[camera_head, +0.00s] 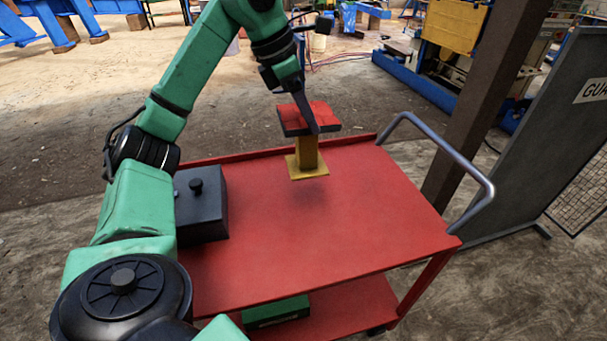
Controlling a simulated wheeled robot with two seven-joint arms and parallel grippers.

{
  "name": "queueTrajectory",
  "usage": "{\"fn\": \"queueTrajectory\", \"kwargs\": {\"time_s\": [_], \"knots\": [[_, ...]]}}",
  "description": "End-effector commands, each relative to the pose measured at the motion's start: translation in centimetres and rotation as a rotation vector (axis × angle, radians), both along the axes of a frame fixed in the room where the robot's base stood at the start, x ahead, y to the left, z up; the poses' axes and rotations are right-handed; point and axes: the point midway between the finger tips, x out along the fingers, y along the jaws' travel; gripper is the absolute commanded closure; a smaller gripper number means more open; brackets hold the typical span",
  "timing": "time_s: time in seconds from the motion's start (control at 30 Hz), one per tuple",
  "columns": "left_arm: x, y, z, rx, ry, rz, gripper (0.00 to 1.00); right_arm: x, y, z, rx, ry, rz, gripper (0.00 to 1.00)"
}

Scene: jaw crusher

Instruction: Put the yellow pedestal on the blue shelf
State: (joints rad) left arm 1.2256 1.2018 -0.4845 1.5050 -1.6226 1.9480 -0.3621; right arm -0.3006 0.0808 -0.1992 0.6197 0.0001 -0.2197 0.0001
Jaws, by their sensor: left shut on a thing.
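The yellow pedestal (308,156) has a square yellow base, a yellow post and a red top plate with dark edges. It is upright over the far part of the red cart's top, with a soft shadow beneath that suggests it is slightly raised. My left gripper (309,116) reaches down from above and is shut on the pedestal at its top plate. The fingers partly cover that plate. My right gripper is out of view. Blue structures show in the background, but I cannot tell whether one is the blue shelf.
The red cart (270,239) has a grey handle (440,150) at right. A black box (205,215) stands on its left; a green case (275,312) lies on its lower shelf. A brown post (485,100) and dark panel (540,130) stand at right. The cart's middle is clear.

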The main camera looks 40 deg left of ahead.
Motion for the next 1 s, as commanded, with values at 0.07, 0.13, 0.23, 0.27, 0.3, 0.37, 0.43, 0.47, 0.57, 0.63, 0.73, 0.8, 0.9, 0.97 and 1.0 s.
{"fn": "queueTrajectory", "kwargs": {"time_s": [0.07,0.13,0.23,0.27,0.3,0.37,0.43,0.47,0.57,0.63,0.73,0.8,0.9,0.97,1.0], "knots": [[-0.1,0.1,-3.1,0.003,0.002,0.002,1.00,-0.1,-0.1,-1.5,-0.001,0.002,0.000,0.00],[-0.1,0.1,-5.3,0.002,0.002,0.001,1.00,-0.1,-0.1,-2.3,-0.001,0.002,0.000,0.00],[-0.1,0.1,-7.9,0.002,0.002,0.000,1.00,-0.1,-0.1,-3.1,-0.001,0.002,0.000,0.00],[-0.1,0.1,-8.4,0.001,0.000,0.000,1.00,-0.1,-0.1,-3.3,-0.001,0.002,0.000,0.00],[0.0,0.1,-8.9,0.001,-0.002,0.000,1.00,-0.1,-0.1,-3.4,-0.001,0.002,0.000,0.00],[0.0,0.0,-9.5,0.001,-0.002,-0.001,1.00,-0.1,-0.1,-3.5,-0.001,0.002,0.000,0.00],[0.0,0.1,-10.7,0.001,-0.001,-0.001,1.00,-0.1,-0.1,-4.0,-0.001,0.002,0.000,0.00],[0.0,0.1,-11.3,0.002,0.000,-0.001,1.00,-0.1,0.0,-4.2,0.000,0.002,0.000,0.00],[0.0,0.1,-12.8,0.002,-0.002,-0.001,1.00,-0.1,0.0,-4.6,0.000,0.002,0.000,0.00],[0.0,0.0,-13.2,0.000,-0.003,-0.001,1.00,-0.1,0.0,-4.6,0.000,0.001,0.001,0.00],[0.1,0.0,-13.1,-0.001,-0.005,-0.002,1.00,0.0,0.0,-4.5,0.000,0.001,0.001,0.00],[0.1,0.0,-13.1,-0.001,-0.004,-0.002,1.00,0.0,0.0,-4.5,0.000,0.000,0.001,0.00],[0.1,0.0,-13.3,-0.001,-0.004,-0.002,1.00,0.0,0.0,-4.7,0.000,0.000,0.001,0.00],[0.0,0.0,-13.3,-0.001,-0.001,-0.002,0.21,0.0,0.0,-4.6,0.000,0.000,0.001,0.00],[0.0,0.0,-13.3,-0.001,-0.001,-0.002,0.15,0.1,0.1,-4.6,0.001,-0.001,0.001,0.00]]}}
